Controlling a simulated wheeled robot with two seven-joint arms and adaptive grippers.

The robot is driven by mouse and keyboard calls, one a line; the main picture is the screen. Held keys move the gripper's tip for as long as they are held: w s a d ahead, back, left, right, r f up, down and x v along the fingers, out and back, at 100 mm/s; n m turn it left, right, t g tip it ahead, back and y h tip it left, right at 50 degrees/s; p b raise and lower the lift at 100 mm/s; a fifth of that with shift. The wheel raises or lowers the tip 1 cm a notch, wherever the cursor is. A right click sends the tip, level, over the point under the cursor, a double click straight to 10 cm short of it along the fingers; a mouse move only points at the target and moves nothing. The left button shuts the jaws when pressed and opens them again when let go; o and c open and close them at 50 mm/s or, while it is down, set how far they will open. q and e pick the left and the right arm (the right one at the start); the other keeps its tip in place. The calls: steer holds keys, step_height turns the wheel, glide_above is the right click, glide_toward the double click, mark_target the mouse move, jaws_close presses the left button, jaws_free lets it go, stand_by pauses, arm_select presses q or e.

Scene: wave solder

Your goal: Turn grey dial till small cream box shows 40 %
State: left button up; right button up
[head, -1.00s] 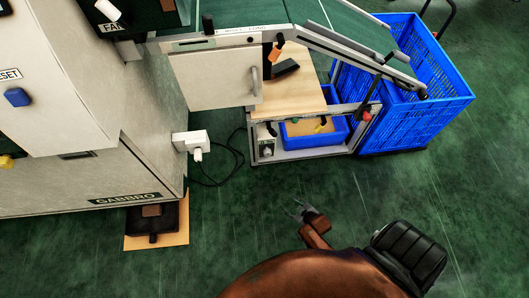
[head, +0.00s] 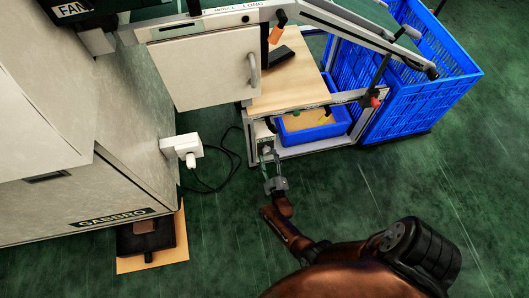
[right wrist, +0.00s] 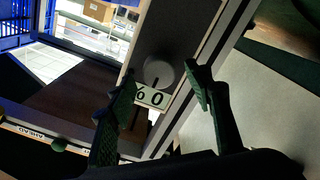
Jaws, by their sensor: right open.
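In the right wrist view the round grey dial (right wrist: 158,70) sits on a dark panel, with a dark mark at its edge by the display. The small cream box (right wrist: 152,98) beside it shows a 0 and a partly hidden character that looks like a % sign. My right gripper (right wrist: 163,80) is open, its two fingers on either side of the dial and box, with no contact visible. In the head view my right gripper (head: 270,160) is in front of the bench frame's left end and hides the dial. My left gripper is not in view.
A blue bin (head: 300,132) sits inside the bench frame, right of the gripper. A large blue crate (head: 400,110) stands farther right. A white plug box (head: 182,147) with a black cable (head: 225,160) is to the left. The green floor (head: 350,200) in front is clear.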

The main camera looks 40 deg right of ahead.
steer(key=shift+b+x, duration=0.3)
steer(key=shift+x, duration=0.8)
steer(key=shift+w+d, duration=0.2)
steer(key=shift+w, duration=0.1)
steer(key=shift+c, duration=0.3)
steer(key=c, duration=1.1)
